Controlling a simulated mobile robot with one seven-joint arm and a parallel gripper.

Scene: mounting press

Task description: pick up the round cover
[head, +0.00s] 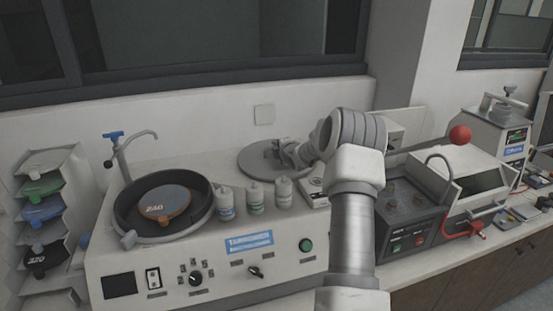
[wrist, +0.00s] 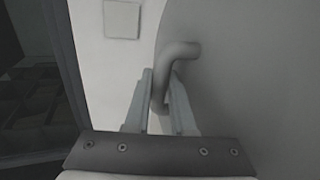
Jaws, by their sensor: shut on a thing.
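The round cover (head: 256,161) is a flat grey disc at the back right of the grinder-polisher's top, in front of the wall. In the wrist view the cover (wrist: 255,70) fills the right side, and its bent grey handle (wrist: 178,52) rises between my fingers. My gripper (head: 287,158) is at the cover's right part in the head view, partly hidden by my own arm. In the wrist view my gripper (wrist: 160,82) is shut on the handle. I cannot tell whether the cover touches the surface beneath it.
The polishing bowl (head: 122,208) holds an orange-brown disc (head: 163,204) at the left, beside a blue-handled tap (head: 124,150). Several small bottles (head: 254,197) stand in front of the cover. A press with a red-ball lever (head: 460,135) stands to the right. A disc rack (head: 42,188) is far left.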

